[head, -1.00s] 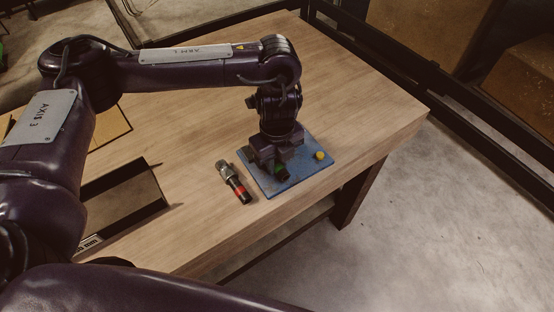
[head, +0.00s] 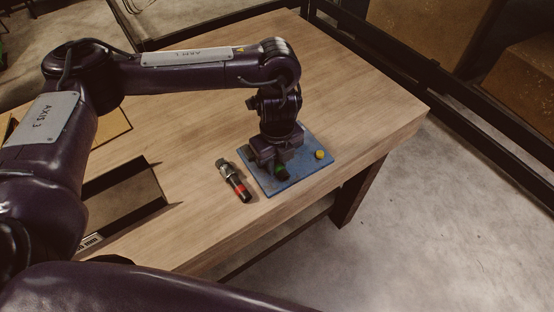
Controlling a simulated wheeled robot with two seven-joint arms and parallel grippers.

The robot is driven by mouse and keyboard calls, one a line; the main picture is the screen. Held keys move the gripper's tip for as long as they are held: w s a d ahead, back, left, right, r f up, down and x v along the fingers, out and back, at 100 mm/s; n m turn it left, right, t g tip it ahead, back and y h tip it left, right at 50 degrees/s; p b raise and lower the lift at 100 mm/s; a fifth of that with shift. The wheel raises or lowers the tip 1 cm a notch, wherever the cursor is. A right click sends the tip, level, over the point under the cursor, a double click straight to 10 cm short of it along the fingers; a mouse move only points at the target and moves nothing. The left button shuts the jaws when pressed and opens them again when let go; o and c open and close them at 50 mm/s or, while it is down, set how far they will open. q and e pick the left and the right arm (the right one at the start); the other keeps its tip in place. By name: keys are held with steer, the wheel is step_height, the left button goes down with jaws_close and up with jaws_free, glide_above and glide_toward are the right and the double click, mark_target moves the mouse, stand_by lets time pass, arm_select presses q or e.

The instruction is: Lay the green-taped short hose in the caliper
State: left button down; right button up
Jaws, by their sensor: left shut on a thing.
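My left gripper (head: 276,165) points down over the blue plate (head: 308,172) near the table's front right edge. It is shut on the green-taped short hose (head: 281,171), of which only a bit of green and a dark end show below the fingers. The gripper and wrist hide most of what stands on the plate, so I cannot make out the caliper clearly or tell whether the hose touches it. My right gripper is not in view.
A red-banded hose with a metal fitting (head: 233,181) lies on the wooden table (head: 355,105) just left of the plate. A yellow knob (head: 319,154) sits on the plate's right side. Open boxes (head: 122,202) stand at the left. The table's far right is clear.

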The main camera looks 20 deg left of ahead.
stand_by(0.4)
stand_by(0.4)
arm_select(q)
steer(key=c, duration=1.2)
jaws_free()
steer(key=shift+o, duration=0.2)
steer(key=shift+f, duration=0.1)
step_height(320, 180, up, 8)
steer(key=p, duration=0.8)
steer(key=shift+p, duration=0.35)
